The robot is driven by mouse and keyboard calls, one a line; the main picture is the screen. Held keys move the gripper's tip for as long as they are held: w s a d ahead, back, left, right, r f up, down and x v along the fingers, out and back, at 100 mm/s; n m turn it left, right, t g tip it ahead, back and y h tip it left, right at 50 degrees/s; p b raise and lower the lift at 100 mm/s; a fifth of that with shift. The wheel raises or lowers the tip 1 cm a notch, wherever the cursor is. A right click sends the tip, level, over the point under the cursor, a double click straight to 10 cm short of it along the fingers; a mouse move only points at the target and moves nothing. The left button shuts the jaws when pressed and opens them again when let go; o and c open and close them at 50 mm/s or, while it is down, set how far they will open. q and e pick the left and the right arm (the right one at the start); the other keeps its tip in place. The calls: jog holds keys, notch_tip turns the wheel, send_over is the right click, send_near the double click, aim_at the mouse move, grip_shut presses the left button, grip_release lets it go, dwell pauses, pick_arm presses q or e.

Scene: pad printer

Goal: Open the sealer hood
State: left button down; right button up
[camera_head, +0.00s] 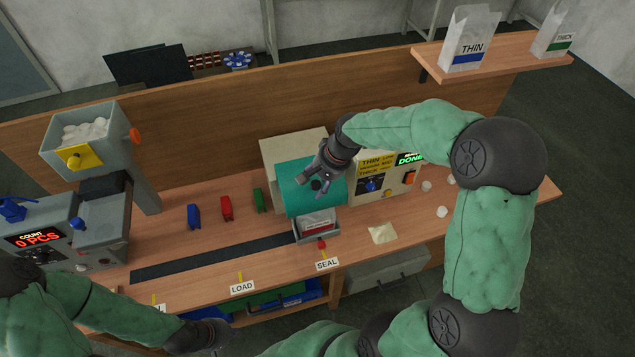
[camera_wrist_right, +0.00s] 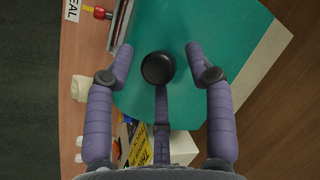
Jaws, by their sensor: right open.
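The teal sealer hood (camera_head: 294,203) covers the sealer on the bench, and its curved surface fills much of the right wrist view (camera_wrist_right: 205,30). A round black knob (camera_wrist_right: 158,68) stands on the hood. My right gripper (camera_head: 318,187) is at the hood; in the wrist view its fingers (camera_wrist_right: 158,62) are spread open on both sides of the knob, with a third finger below it. I cannot tell whether they touch it. A grey tray (camera_head: 318,236) with a white and red item sits at the hood's front edge. My left gripper (camera_head: 214,337) is low in front of the bench, its fingers unclear.
The sealer's control panel (camera_head: 385,180) shows green "DONE". Blue, red and green small items (camera_head: 227,208) stand left of the hood. A dark belt strip (camera_head: 210,260) runs along the bench. A pale packet (camera_head: 382,233) lies right of the tray. A shelf (camera_head: 490,57) holds bags.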

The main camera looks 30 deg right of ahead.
grip_shut()
dwell(0.3)
